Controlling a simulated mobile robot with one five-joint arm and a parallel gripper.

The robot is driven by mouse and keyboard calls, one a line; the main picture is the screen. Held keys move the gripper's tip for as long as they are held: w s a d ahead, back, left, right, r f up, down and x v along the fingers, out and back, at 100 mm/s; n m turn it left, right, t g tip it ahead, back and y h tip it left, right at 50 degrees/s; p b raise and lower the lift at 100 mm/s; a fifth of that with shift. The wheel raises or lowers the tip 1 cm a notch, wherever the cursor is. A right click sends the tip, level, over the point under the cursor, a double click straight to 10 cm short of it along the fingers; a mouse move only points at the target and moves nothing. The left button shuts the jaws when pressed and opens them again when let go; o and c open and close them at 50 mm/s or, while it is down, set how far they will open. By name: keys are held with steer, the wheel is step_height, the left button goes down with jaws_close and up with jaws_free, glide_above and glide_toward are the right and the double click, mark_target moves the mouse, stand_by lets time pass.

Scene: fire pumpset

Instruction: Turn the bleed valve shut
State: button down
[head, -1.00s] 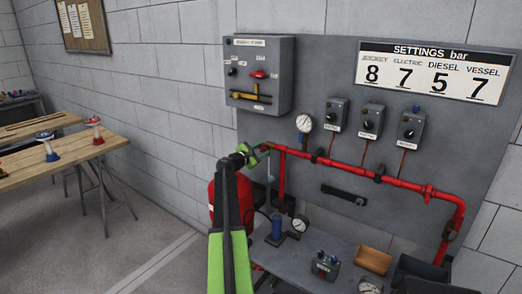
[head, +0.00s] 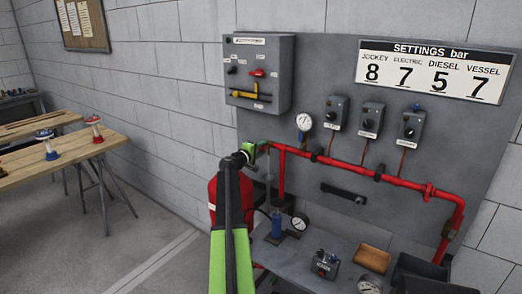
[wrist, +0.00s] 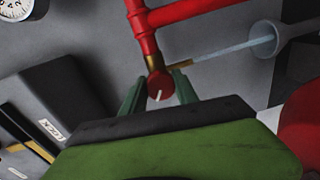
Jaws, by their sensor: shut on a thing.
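The bleed valve shows in the wrist view as a round red knob (wrist: 161,86) with a white line on its face, on a brass fitting (wrist: 154,64) at the end of a red pipe. My gripper (wrist: 160,84) has its two green fingers on either side of the knob and is shut on it. The white line is slightly tilted. A pale stream (wrist: 220,51) runs from the brass spout to a grey funnel (wrist: 267,38). In the head view my gripper (head: 261,149) is at the left end of the red pipe (head: 340,166) and hides the knob.
A grey control box (head: 258,73), gauges and switch boxes are on the panel around the pipe. A red vessel (head: 213,200) stands behind my arm. A grey bench (head: 310,247) with a gauge and trays lies below. A wooden table (head: 60,158) is at left.

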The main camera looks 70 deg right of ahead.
steer(key=m, duration=0.6)
steer(key=shift+w+f+t+b, duration=0.1)
steer(key=shift+t+b, duration=0.2)
steer(key=m, duration=0.5)
steer(key=shift+a+f+h+b, duration=0.1)
steer(key=shift+h+b, duration=0.2)
steer(key=shift+b, duration=0.05)
steer(key=c, duration=0.9)
jaws_free()
steer(key=shift+w, duration=0.1)
steer(key=shift+c, duration=0.2)
steer(key=v, duration=1.7)
steer(key=shift+s+p, duration=0.25)
steer(key=shift+p, duration=0.05)
